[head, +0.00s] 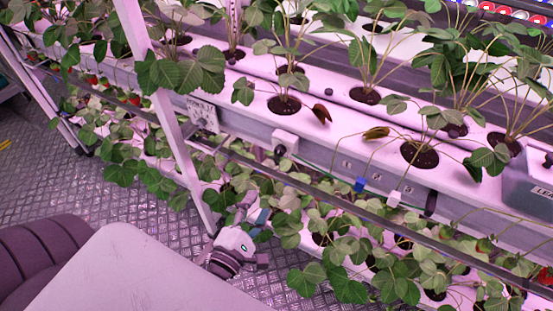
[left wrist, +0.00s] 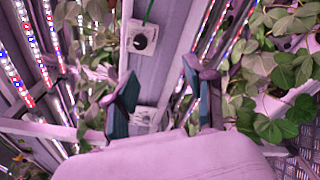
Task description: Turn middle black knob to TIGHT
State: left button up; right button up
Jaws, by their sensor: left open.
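A black knob (head: 281,151) sits on a small white box (head: 287,138) on the side of the upper planter. In the left wrist view a round black knob (left wrist: 141,41) shows on a white plate, beyond my fingers and a little left of centre. A second white fitting (left wrist: 143,115) lies lower, between the fingers, partly hidden by my gripper. My left gripper (left wrist: 160,98) is open and empty, its dark teal pads apart and clear of the knob. In the head view my left wrist (head: 233,248) is low among the leaves, below the knob; its fingers are largely hidden. Knob markings are unreadable.
A slanted white post (head: 168,115) stands left of the knob. A dark rail (head: 320,197) runs along the rack below it. Leaves (head: 345,265) crowd around my left wrist. A lettered white sign (head: 203,114) hangs left. The metal floor (head: 120,205) is open at left.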

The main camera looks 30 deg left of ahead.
aim_at(278, 154)
pick_arm(q)
jog(key=shift+n+t+y, duration=0.3)
jog(key=shift+n, duration=0.5)
jog(key=w+r+p, duration=0.1)
jog(key=w, duration=0.3)
jog(key=w+a+r+p, duration=0.1)
jog(key=w+p, duration=0.1)
jog(key=w, duration=0.2)
jog(key=w+r+p, duration=0.1)
jog(key=w+p, duration=0.1)
jog(key=w, duration=0.2)
jog(key=shift+w+a, duration=0.4)
jog(key=shift+w, duration=0.45)
grip_shut()
